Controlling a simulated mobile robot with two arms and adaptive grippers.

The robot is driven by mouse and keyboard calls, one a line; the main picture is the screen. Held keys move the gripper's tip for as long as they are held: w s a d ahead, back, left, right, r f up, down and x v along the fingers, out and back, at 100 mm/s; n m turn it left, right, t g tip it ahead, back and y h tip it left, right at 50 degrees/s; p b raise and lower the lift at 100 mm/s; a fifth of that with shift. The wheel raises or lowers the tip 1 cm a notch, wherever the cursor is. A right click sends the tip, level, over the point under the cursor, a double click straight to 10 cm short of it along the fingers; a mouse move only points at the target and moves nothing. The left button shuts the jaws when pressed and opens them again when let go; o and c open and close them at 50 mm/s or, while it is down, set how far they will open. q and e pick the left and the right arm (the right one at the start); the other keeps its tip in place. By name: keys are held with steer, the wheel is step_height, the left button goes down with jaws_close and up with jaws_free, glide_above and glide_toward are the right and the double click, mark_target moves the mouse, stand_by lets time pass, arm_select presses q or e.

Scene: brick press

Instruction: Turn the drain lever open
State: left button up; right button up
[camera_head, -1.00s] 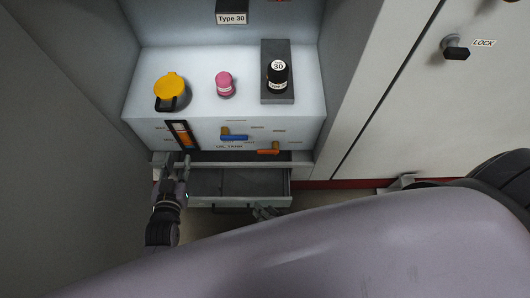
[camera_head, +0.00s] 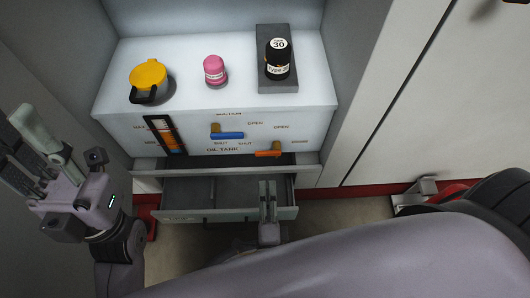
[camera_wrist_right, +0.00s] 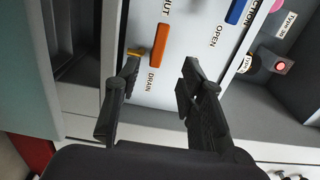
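The drain lever is an orange handle (camera_head: 268,153) on the front panel (camera_head: 200,140) of the oil tank. It lies level, pointing left toward the SHUT label from its pivot, with OPEN printed above it. In the right wrist view the orange lever (camera_wrist_right: 160,46) is just beyond my right gripper (camera_wrist_right: 161,75), whose two dark fingers are apart and empty. In the head view my right gripper (camera_head: 267,188) is below the lever, over the open drawer. My left gripper (camera_head: 28,142) is at the far left, away from the panel, with its finger gap unclear.
A blue lever (camera_head: 228,135) and a level gauge (camera_head: 166,134) are on the same panel. The open drawer (camera_head: 178,214) juts out below the panel.

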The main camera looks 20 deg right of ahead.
mark_target(265, 155)
steer(key=b+x, duration=0.2)
steer(key=x, duration=1)
steer(key=shift+f, duration=0.1)
steer(key=shift+w+d, duration=0.1)
steer(key=shift+w, duration=0.4)
steer(key=shift+c, duration=0.3)
jaws_close()
